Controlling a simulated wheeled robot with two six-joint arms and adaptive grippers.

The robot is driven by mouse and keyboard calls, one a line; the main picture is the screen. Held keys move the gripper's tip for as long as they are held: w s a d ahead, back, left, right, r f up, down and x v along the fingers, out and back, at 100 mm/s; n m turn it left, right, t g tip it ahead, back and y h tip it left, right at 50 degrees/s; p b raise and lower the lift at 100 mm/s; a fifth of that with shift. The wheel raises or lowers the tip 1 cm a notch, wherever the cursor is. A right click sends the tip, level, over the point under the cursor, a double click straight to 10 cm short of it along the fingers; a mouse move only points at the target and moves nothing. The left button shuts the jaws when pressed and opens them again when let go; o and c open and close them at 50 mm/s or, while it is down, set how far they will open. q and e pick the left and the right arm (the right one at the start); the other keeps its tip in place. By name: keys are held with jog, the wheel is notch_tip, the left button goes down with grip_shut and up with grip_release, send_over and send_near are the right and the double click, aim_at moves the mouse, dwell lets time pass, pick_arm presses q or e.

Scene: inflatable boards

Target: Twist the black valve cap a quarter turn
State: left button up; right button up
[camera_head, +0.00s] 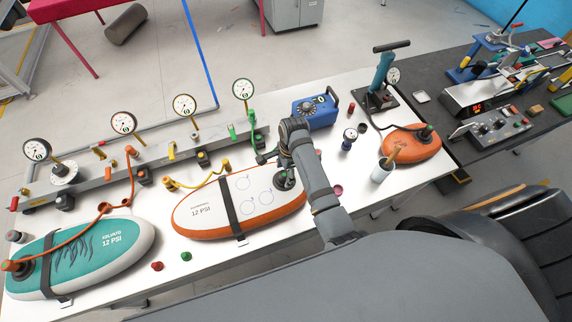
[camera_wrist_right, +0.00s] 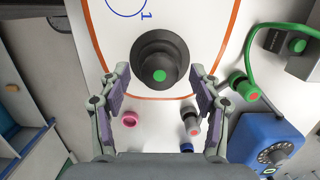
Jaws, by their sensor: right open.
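The black valve cap (camera_wrist_right: 159,62) with a green centre sits on the orange-edged white inflatable board (camera_head: 245,205). In the right wrist view it is seen from above, at the upper middle. In the head view the black valve (camera_head: 286,179) is at the board's right end, partly hidden by my right arm. My right gripper (camera_wrist_right: 160,78) is open, with one finger left and one right of the cap, both apart from it in the picture. I cannot tell how high the fingertips are above it. My left gripper is not in view.
A blue box with a dial (camera_head: 316,112) stands behind the board. A pink ring (camera_wrist_right: 130,118) and small fittings lie near the valve. A teal board (camera_head: 90,255) lies at left, a small orange board (camera_head: 411,146) at right.

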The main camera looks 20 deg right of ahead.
jog(key=shift+f, duration=0.2)
jog(key=shift+c, duration=0.3)
jog(key=c, duration=1.1)
jog(key=n, duration=0.4)
jog(key=shift+n+g, duration=0.3)
jog(key=shift+n, duration=0.1)
jog(key=n, duration=0.4)
jog(key=shift+w, duration=0.1)
jog(key=shift+n+g+h, duration=0.3)
jog(key=shift+n, duration=0.3)
